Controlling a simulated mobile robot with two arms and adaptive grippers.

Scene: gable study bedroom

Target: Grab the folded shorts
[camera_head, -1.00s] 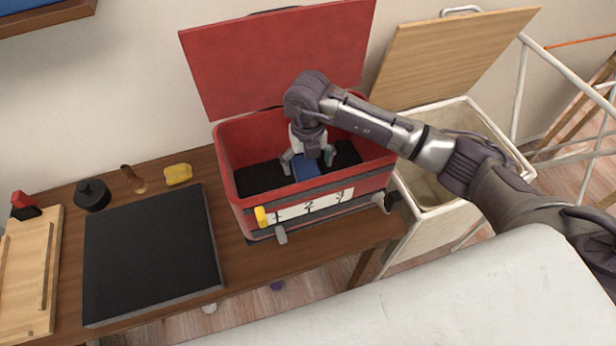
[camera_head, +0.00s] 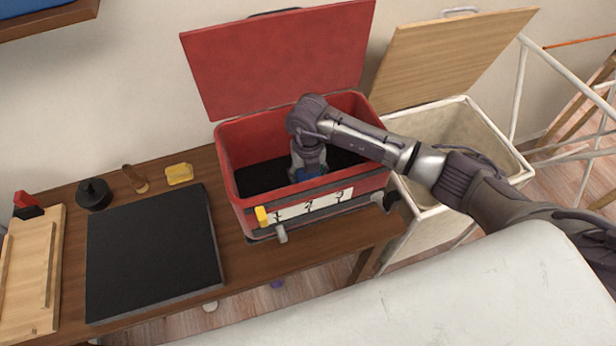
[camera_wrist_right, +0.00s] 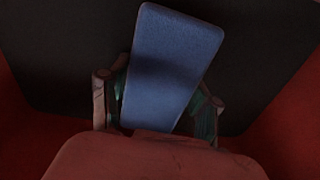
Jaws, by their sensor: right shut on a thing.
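The folded shorts look like a blue, flat folded bundle (camera_wrist_right: 170,60) in the right wrist view. They are inside the open red box (camera_head: 232,165), above its black floor. In the head view only a small blue patch (camera_head: 304,173) of them shows under my right gripper (camera_head: 306,178). My right gripper reaches down into the box and is shut on the shorts; in the wrist view its fingers (camera_wrist_right: 158,105) stand on both sides of them. The lower end of the shorts is hidden by the gripper body. My left gripper is not in view.
The box's red lid (camera_head: 280,60) stands open behind it. A white bin (camera_head: 470,140) with a raised wooden lid (camera_head: 450,55) stands to the right. A black mat (camera_head: 150,255), a yellow object (camera_head: 179,174) and a wooden board (camera_head: 30,275) lie left on the table. A white padded surface (camera_head: 400,300) is in front.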

